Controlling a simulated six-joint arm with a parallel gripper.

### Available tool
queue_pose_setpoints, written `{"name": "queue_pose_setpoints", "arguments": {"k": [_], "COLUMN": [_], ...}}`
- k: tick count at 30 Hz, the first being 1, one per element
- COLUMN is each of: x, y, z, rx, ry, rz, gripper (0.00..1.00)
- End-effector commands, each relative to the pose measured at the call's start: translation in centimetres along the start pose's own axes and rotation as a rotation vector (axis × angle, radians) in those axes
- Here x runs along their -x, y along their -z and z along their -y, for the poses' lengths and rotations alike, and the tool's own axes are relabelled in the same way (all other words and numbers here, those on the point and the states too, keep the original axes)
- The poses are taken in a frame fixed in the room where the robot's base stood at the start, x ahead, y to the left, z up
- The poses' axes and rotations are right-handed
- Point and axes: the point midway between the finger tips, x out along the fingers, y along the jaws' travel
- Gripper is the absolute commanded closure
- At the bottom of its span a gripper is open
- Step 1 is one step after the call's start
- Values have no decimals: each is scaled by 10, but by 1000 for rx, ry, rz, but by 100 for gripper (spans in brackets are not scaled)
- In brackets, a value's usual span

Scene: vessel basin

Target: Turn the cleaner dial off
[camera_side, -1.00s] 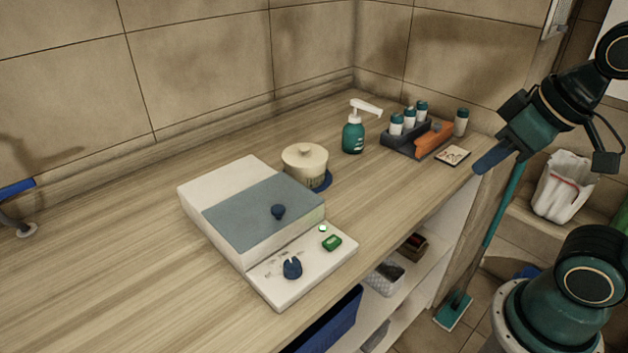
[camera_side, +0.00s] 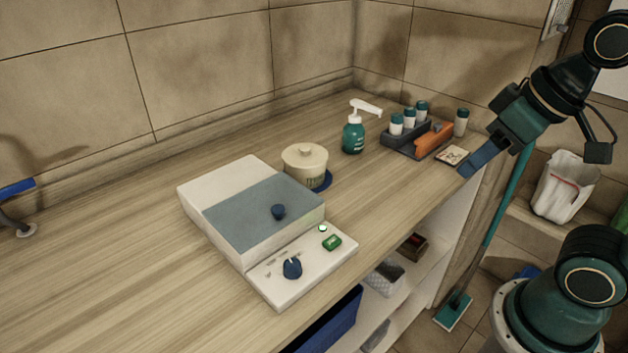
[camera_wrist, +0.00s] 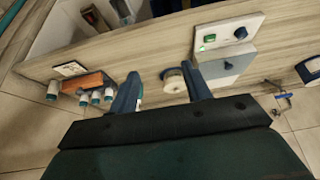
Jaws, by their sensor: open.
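The cleaner (camera_side: 225,195) is a white box with a grey-blue lid and a small dark knob (camera_side: 278,211) on the lid. Its front panel carries the dark blue dial (camera_side: 292,268), a green button (camera_side: 332,243) and a small lit green light (camera_side: 323,228). In the wrist view the dial (camera_wrist: 240,33) is at the upper right, beside the green button. My gripper (camera_side: 466,170) is over the counter's right front edge, well apart from the cleaner. In the wrist view its two blue fingers (camera_wrist: 161,88) are spread with nothing held between them.
A rack (camera_side: 405,148) with several vials and a card (camera_side: 452,155) lie near my gripper.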

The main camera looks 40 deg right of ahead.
Motion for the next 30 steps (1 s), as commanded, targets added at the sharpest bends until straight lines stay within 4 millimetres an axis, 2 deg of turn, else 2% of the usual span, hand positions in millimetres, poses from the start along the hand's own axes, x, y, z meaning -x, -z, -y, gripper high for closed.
{"name": "queue_pose_setpoints", "arguments": {"k": [8,14,21,30], "x": [-4,-14,-34,-68], "y": [40,72,102,125], "z": [26,55,99,164], "rx": [-24,-49,-72,-95], "ry": [35,49,46,11], "rz": [93,174,269,381], "gripper": [52,52,52,52]}}
